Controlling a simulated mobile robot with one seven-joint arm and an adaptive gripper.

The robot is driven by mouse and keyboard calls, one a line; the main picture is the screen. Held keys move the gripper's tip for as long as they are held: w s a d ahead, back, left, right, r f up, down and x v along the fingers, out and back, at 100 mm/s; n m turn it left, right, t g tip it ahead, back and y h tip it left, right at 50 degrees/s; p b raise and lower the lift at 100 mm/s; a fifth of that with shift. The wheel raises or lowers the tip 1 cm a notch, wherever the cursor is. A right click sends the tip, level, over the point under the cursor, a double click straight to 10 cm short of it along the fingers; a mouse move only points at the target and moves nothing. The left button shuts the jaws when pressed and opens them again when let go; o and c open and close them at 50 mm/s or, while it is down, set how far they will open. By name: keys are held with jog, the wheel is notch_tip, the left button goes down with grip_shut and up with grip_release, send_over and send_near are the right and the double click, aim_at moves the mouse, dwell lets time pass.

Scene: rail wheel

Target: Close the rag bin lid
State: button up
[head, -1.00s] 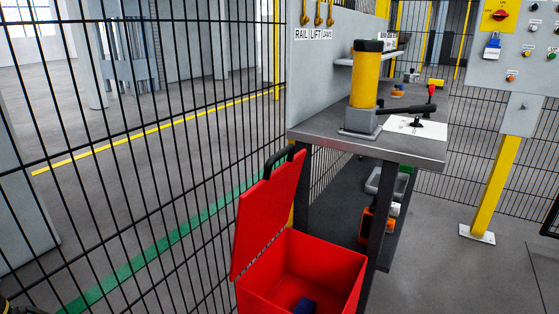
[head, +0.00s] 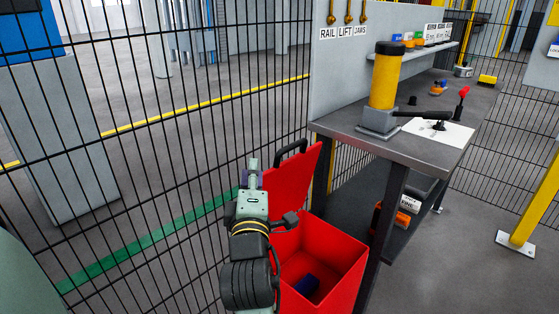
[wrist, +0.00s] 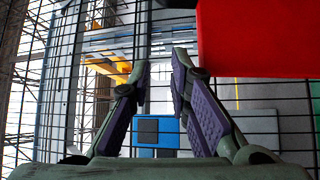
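The red rag bin (head: 335,255) stands on the floor at the left front of the workbench, with a dark blue rag inside. Its red lid (head: 296,185) stands open, tilted up at the back left, with a black handle (head: 291,148) on its top edge. My gripper (head: 252,170) is just left of the lid, at about handle height in the picture; part of the lid is behind my arm. In the wrist view my gripper (wrist: 160,66) is open, with nothing between its fingers. The lid (wrist: 258,38) fills the upper right there, beside the right finger; contact cannot be told.
A black mesh fence (head: 150,150) runs along the left, behind my gripper. The grey workbench (head: 435,150) stands to the right, bearing a yellow cylinder (head: 385,80) with a black lever. Open floor (head: 460,275) lies at the lower right.

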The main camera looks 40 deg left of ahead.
jog(key=p+x, duration=0.2)
jog(key=x, duration=0.6)
jog(key=shift+a+r, duration=0.2)
jog(key=shift+a, duration=0.15)
grip_shut()
jog(key=d, duration=0.1)
jog(key=w+d, duration=0.1)
jog(key=shift+d+f+p, duration=0.3)
jog(key=shift+f+p, duration=0.05)
jog(key=shift+p, duration=0.05)
jog(key=shift+d+f, duration=0.15)
jog(key=shift+d, duration=0.35)
